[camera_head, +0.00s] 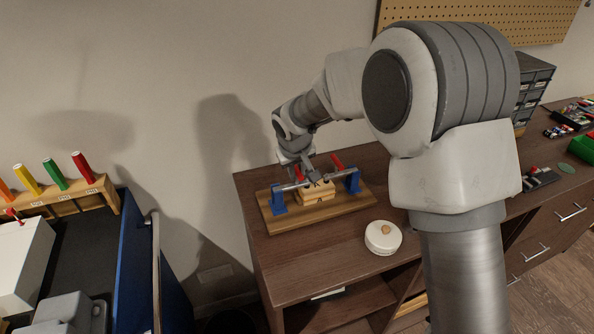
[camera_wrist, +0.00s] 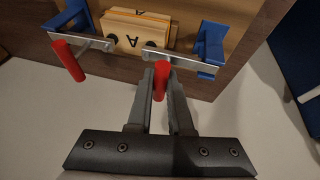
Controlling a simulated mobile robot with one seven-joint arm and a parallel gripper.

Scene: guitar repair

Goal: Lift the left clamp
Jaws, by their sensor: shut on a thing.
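The left clamp (camera_head: 278,201) has a blue body and a metal bar, and stands at the left end of a wooden board (camera_head: 344,209). In the wrist view, its blue body (camera_wrist: 208,47) is on the right and its red handle (camera_wrist: 160,81) lies between the fingers. My gripper (camera_wrist: 160,70) is shut on this red handle. In the head view, my gripper (camera_head: 307,177) is over the board. A light wooden block (camera_head: 316,194), marked with an "A" in the wrist view (camera_wrist: 136,38), sits between the clamps. My fingers partly hide the handle.
The right clamp (camera_head: 353,181), also blue with a red handle (camera_head: 336,160), stands at the board's other end. A round white container (camera_head: 382,238) sits on the dark table (camera_head: 284,258) in front. A blue cart (camera_head: 140,255) is to the left.

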